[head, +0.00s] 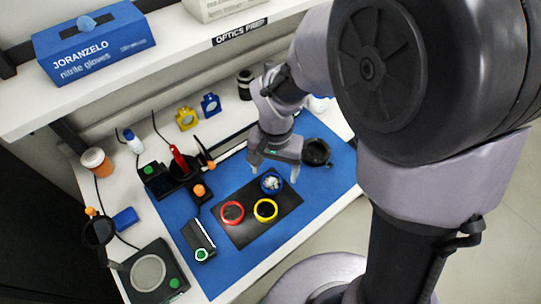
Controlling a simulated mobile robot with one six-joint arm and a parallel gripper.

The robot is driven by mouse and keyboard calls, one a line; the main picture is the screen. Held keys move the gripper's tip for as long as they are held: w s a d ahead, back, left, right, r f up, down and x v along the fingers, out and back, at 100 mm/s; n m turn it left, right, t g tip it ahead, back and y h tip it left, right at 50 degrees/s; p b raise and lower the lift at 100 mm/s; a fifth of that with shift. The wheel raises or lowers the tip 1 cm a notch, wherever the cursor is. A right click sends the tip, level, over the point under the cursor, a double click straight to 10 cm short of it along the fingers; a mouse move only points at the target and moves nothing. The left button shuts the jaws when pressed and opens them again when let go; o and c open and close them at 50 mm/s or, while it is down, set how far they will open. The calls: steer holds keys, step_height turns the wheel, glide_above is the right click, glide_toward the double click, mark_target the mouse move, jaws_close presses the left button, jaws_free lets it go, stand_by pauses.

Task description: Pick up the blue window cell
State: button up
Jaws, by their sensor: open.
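The blue window cell (263,190), a small blue ring with a pale centre, lies at the far right part of a black plate (244,235) on the blue mat. A red ring cell (223,220) and a yellow ring cell (256,215) lie nearer on the same plate. My gripper (273,175) is open, its fingers pointing down at the blue cell. In the picture one finger is to the left of the cell and one to the right. I cannot tell how high the fingertips are above it.
A black round dish (317,151) stands right of my gripper. Left are a black device (199,240) with a green ring and a red-handled tool (179,160). Yellow (186,118) and blue (210,103) mounts stand behind. The mat's near right part is clear.

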mark_target(272, 182)
steer(key=f, duration=0.1)
steer(key=f+b, duration=0.1)
steer(key=f, duration=0.1)
steer(key=f+b, duration=0.1)
steer(key=f, duration=0.1)
steer(key=shift+w+a+f, duration=0.15)
steer(key=shift+w+a, duration=0.05)
steer(key=shift+a, duration=0.1)
steer(key=shift+c, duration=0.4)
steer(key=c, duration=1.4)
steer(key=shift+r, duration=0.25)
